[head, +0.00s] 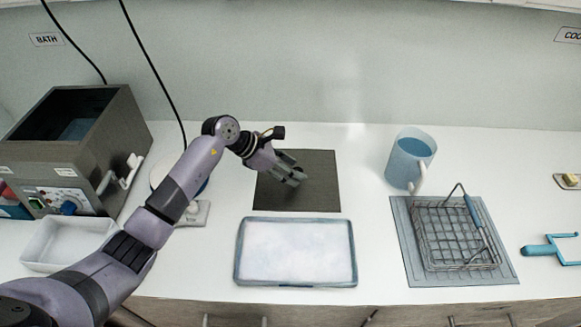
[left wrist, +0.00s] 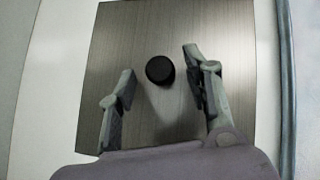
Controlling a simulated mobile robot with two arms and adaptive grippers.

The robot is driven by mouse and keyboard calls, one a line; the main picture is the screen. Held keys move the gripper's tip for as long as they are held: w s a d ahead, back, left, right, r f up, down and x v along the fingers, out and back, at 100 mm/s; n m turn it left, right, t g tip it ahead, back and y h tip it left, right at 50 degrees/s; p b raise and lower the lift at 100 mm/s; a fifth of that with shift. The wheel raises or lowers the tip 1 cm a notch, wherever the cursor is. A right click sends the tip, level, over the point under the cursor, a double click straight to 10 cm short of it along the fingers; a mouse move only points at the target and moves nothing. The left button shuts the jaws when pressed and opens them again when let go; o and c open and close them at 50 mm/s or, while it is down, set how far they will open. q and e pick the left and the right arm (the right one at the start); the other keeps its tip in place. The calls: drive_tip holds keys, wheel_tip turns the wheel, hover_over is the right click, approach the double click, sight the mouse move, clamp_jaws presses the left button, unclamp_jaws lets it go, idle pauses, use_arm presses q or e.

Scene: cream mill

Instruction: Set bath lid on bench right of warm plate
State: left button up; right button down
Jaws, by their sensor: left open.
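The bath lid (head: 322,192) is a flat dark grey panel lying on the white bench, to the right of the warm plate (head: 196,214). My arm hides much of the warm plate. In the left wrist view the lid (left wrist: 150,25) fills the middle, with its round black knob (left wrist: 160,70) near its centre. My left gripper (head: 298,176) is over the lid, open; its two fingers (left wrist: 158,72) stand on either side of the knob with gaps, gripping nothing. The bath (head: 85,135) at the left is an open dark box. My right gripper is not in view.
A blue-rimmed tray (head: 295,284) of white contents lies in front of the lid. A blue jug (head: 408,158) stands right, behind a wire basket (head: 455,235) on a grey mat (head: 415,270). A white tub (head: 50,245) is at front left. Bench behind the lid is clear.

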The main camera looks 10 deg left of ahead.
use_arm(q)
drive_tip(key=shift+s+a+r, duration=0.1)
drive_tip(key=shift+a+r, duration=0.15)
drive_tip(key=b+v, duration=0.2)
drive_tip(key=v, duration=0.9)
drive_tip(key=shift+s+r+b, duration=0.15)
drive_tip(key=shift+b, duration=0.25)
